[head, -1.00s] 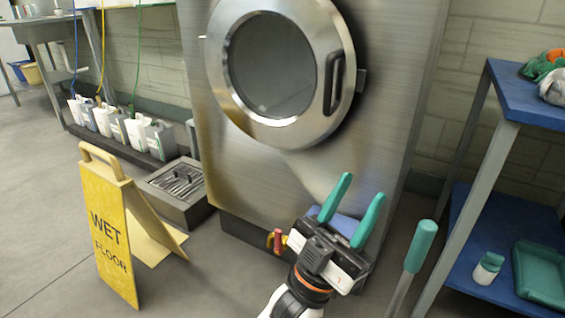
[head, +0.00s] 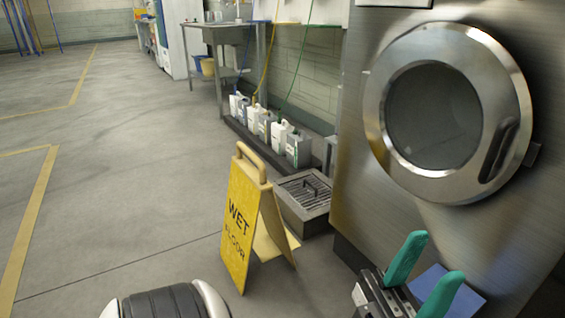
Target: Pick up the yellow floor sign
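The yellow floor sign (head: 243,229) stands upright on the grey floor near the middle of the head view. It is an A-frame with its legs spread, a loop handle on top and "WET FLOOR" in dark letters on its front panel.
A steel machine (head: 362,212) with a round door (head: 519,85) fills the right side. A floor drain box (head: 309,228) sits just behind the sign. Several jugs (head: 298,150) line a low ledge by the wall. Open floor (head: 120,170) lies to the left.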

